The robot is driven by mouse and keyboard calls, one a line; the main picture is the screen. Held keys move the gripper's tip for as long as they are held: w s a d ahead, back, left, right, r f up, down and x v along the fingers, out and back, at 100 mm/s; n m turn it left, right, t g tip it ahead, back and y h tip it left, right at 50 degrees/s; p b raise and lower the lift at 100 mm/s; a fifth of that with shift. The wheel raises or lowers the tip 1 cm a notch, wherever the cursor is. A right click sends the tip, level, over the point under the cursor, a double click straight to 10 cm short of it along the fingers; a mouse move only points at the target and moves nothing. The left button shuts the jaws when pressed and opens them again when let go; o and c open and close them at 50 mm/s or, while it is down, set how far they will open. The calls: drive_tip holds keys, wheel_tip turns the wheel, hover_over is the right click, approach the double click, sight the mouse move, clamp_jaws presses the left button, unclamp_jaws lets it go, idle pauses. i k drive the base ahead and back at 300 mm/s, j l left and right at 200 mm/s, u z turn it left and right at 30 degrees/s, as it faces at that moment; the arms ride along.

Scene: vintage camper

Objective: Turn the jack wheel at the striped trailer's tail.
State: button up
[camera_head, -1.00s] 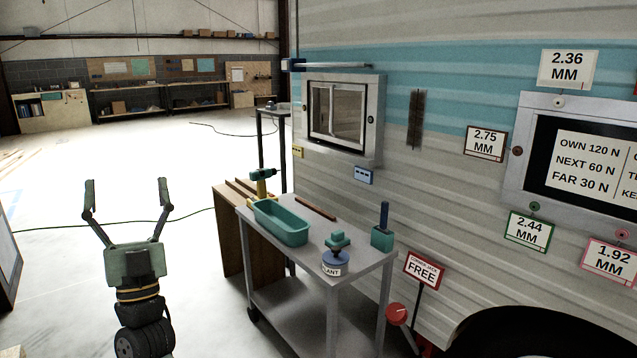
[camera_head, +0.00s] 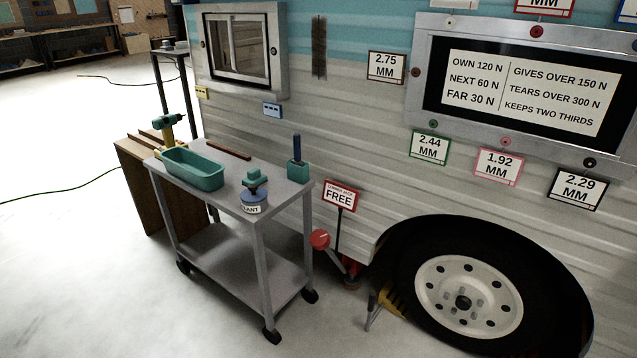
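The striped trailer (camera_head: 350,125), with a blue band over ribbed grey siding, fills the middle and right of the head view. A round red wheel or knob (camera_head: 319,239) sits low beside the trailer, just right of a cart. A grey link runs from it down to a red jack (camera_head: 351,276) near the floor, left of the tyre. A red-bordered sign (camera_head: 340,195) on a thin post above it reads "FREE", with small words over it that look like "corner jack". My gripper is not in view.
A grey cart (camera_head: 215,240) on casters stands left of the red wheel, carrying a teal tray (camera_head: 192,169) and several tools. A large black tyre (camera_head: 400,250) stands to the right, with a yellow chock (camera_head: 390,299) before it.

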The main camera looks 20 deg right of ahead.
sight(320, 240)
drive_tip(key=i+l, duration=0.1)
drive_tip(key=i, duration=0.75)
